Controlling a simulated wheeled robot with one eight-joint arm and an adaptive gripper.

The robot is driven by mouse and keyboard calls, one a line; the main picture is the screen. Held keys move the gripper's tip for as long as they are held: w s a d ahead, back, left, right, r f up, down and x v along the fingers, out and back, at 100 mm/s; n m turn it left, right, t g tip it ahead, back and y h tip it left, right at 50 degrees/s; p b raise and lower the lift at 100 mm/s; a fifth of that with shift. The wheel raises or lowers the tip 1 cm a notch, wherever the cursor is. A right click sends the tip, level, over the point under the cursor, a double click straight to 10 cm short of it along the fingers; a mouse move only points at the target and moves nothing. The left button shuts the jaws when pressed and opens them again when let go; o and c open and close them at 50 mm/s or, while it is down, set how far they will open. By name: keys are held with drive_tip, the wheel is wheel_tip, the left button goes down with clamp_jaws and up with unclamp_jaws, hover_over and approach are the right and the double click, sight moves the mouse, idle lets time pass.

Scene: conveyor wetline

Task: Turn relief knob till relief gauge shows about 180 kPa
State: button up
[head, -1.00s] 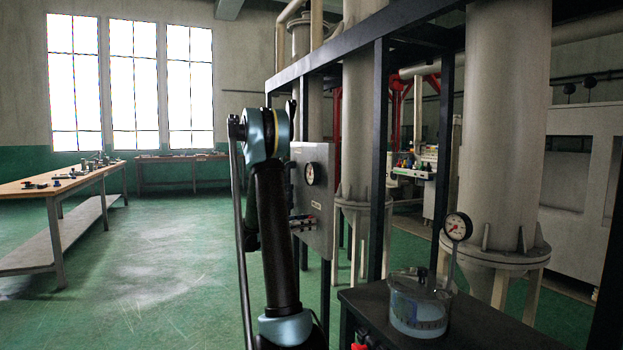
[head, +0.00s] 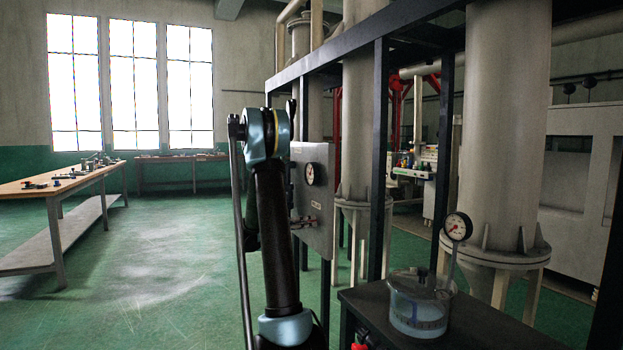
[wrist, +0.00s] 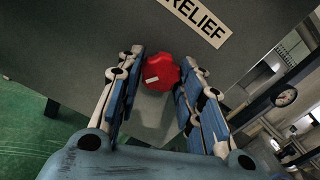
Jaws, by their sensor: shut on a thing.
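The red relief knob (wrist: 161,72) sits on the face of a grey panel (wrist: 100,50), below a "RELIEF" label (wrist: 196,20) in the wrist view. My gripper (wrist: 160,60) has its two blue-and-white fingers on either side of the knob and is shut on it. In the head view the panel carries a round dial gauge (head: 312,174); its needle is too small to read. A second dial gauge (head: 458,226) stands above the bench at the right. My gripper is hidden behind my arm in the head view.
A clear vessel of liquid (head: 418,305) stands on a dark bench (head: 480,325) at the right. Black frame posts (head: 379,160) and large grey columns (head: 503,120) rise beside the panel. Green floor (head: 150,260) lies open at the left, near a workbench (head: 60,190).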

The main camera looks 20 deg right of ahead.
drive_tip(key=shift+s, duration=0.15)
drive_tip(key=shift+n, duration=1.7)
drive_tip(key=shift+n, duration=1.7)
drive_tip(key=shift+r, duration=0.1)
drive_tip(key=shift+n, duration=1.7)
